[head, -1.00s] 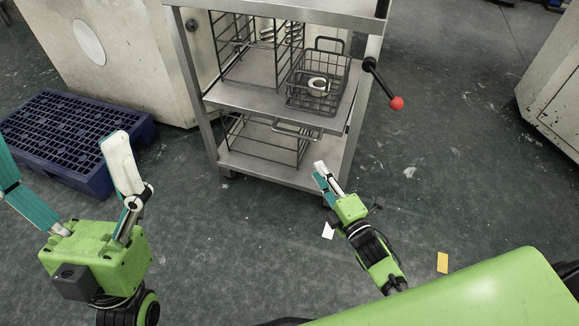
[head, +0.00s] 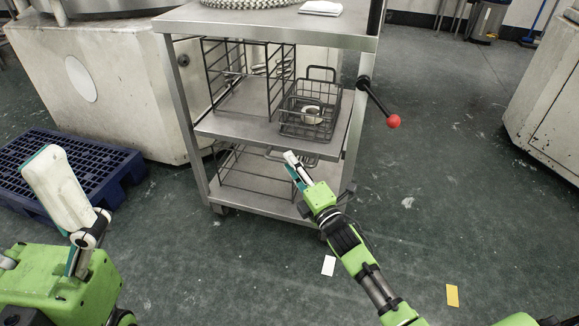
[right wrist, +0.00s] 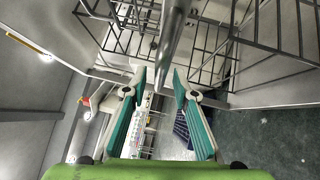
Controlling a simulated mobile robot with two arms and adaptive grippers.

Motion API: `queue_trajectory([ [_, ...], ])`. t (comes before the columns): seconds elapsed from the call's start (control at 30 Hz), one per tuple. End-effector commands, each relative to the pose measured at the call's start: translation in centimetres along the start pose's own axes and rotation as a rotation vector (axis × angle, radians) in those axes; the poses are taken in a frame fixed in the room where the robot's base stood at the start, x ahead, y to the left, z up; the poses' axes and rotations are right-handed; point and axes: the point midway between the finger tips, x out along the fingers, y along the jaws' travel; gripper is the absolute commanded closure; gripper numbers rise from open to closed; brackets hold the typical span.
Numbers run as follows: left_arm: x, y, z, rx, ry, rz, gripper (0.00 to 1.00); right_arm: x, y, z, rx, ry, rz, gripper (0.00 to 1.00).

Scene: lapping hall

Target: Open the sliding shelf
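The sliding shelf (head: 235,127) is the middle metal plate of a steel trolley, with a wire basket (head: 309,121) on it. Its bar handle (head: 306,162) is at the front edge, partly hidden by my right gripper (head: 295,167). The right gripper is at the handle. In the right wrist view its fingers (right wrist: 163,88) are spread, and a metal bar (right wrist: 174,40) shows beyond and between the tips; I cannot tell whether they touch it.
A black lever with a red knob (head: 393,121) sticks out from the trolley's right side. A wire rack (head: 262,170) stands on the lower shelf. A blue pallet (head: 118,172) and pale machine (head: 100,110) are at the left.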

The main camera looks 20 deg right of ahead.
Motion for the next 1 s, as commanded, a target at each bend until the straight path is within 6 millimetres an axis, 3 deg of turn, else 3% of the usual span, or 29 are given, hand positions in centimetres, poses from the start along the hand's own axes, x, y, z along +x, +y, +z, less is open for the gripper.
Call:
queue_trajectory([
  [0.2, 0.2, 0.1, 0.0, 0.002, 0.017, 0.007, 0.12, 1.5, 0.0, 0.0, -0.001, 0.0, 0.0, 0.74],
  [0.47, 0.3, 0.1, 0.0, 0.002, 0.018, 0.008, 0.12, 1.6, 0.0, 0.0, 0.0, 0.0, -0.001, 0.74],
  [0.57, 0.3, 0.1, 0.0, 0.002, 0.018, 0.008, 0.12, 1.6, 0.0, 0.0, 0.0, 0.0, -0.001, 0.97],
  [0.6, 0.3, 0.1, 0.0, 0.002, 0.018, 0.008, 0.12, 1.6, 0.0, 0.0, 0.0, 0.0, -0.001, 1.0],
  [1.0, 1.0, 0.0, -0.3, 0.001, 0.022, 0.006, 0.12, 0.7, 0.3, -0.9, 0.004, 0.0, -0.003, 1.0],
])
